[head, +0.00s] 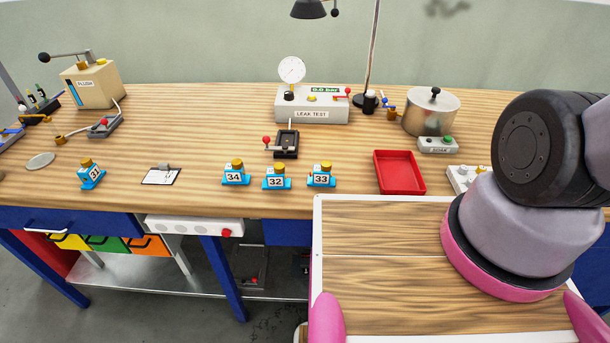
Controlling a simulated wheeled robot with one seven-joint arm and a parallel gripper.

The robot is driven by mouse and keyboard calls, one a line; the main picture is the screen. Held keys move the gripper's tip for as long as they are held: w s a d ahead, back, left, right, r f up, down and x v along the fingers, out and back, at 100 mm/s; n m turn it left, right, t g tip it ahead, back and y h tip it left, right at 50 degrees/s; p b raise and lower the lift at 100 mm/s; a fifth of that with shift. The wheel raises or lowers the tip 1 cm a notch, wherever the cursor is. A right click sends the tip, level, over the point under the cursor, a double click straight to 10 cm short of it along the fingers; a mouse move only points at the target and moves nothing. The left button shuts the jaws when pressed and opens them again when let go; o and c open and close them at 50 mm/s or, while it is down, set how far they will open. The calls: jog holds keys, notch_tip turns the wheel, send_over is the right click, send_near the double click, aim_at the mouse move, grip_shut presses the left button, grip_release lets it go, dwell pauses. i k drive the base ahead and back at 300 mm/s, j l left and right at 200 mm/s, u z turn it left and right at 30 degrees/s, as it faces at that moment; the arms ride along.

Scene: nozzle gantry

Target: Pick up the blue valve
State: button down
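Several small blue valve-like blocks with yellow knobs and number labels sit on the wooden bench. Block 34 (236,179), block 32 (276,183) and block 33 (321,181) stand in a row near the front edge, left of the red tray. Another blue block (92,180) stands farther left, turned at an angle; its label looks like 31 or 37. The picture does not show which one the task names.
A red tray (399,190), clipboard (162,175) and black clamp fixture (286,153) lie near the blocks. Behind are the leak tester (312,115), steel pot (430,117) and flush box (97,88). Bare bench (200,125) lies left of centre.

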aim_at(318, 178)
jog(key=k+j, duration=0.65)
jog(key=j, duration=0.2)
